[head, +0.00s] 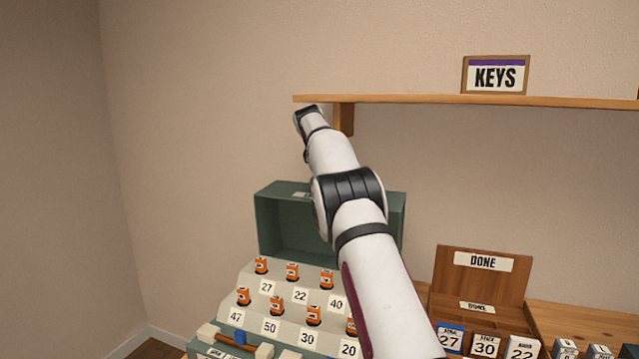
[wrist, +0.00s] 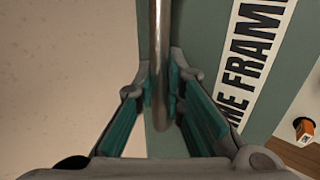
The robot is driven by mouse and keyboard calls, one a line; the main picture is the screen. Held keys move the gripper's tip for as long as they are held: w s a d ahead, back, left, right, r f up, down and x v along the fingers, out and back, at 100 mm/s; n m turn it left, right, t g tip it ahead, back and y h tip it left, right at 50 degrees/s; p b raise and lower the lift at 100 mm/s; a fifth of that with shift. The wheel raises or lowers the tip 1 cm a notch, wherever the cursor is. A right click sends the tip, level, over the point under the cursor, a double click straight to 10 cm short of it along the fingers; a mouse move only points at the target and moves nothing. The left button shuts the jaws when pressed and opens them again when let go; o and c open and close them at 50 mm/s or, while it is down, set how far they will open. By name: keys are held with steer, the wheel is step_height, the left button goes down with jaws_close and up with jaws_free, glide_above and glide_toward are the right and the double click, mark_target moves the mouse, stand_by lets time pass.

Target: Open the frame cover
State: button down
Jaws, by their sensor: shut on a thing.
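The frame cover is a dark green box-like hood (head: 268,222) behind the stepped rack in the head view. Its hollow inside faces me, and a small white label shows on its top. In the wrist view its green face (wrist: 205,45) carries a white label (wrist: 250,62) partly reading "ME FRAM". A round metal handle bar (wrist: 160,50) runs lengthwise between the fingers of my gripper (wrist: 160,82). The gripper is shut on this bar. In the head view my arm hides part of the cover, and the gripper and handle do not show.
The pale stepped rack (head: 257,311) holds several orange pieces and number labels. A wooden shelf (head: 450,101) with a KEYS sign (head: 495,76) is on the wall close to my arm. A wooden DONE box (head: 448,272) stands at the right. The wall left of the cover is bare.

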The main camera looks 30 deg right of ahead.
steer(key=shift+w+d, duration=0.25)
steer(key=shift+d, duration=0.1)
steer(key=c, duration=1.6)
jaws_free()
steer(key=shift+c, duration=0.2)
steer(key=v, duration=1.2)
steer(key=shift+s+a, duration=0.1)
steer(key=shift+a, duration=0.05)
